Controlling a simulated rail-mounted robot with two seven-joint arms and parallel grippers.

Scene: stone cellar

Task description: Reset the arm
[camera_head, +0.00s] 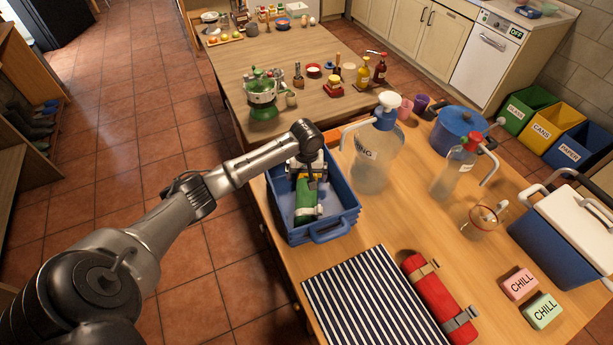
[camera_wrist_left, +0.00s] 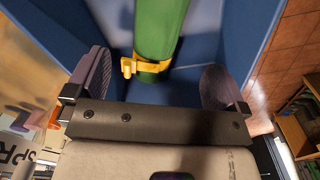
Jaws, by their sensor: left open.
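My left gripper (camera_head: 308,172) is over the blue crate (camera_head: 333,228) near the left edge of the wooden table. Its jaws are open. In the left wrist view the two dark fingers (camera_wrist_left: 155,82) stand wide apart. A green roll (camera_head: 306,200) with a yellow strap lies in the crate; in the left wrist view the green roll (camera_wrist_left: 160,25) shows between and beyond the fingertips, apart from both. The arm hides part of the crate's far side. My right gripper is in neither view.
Close by stand a large clear pump bottle (camera_head: 372,165), a second pump bottle (camera_head: 452,176) and a blue pot (camera_head: 458,132). In front lie a striped mat (camera_head: 370,298) and a red roll (camera_head: 437,295). A blue cooler (camera_head: 556,235) is at right. Floor is free at left.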

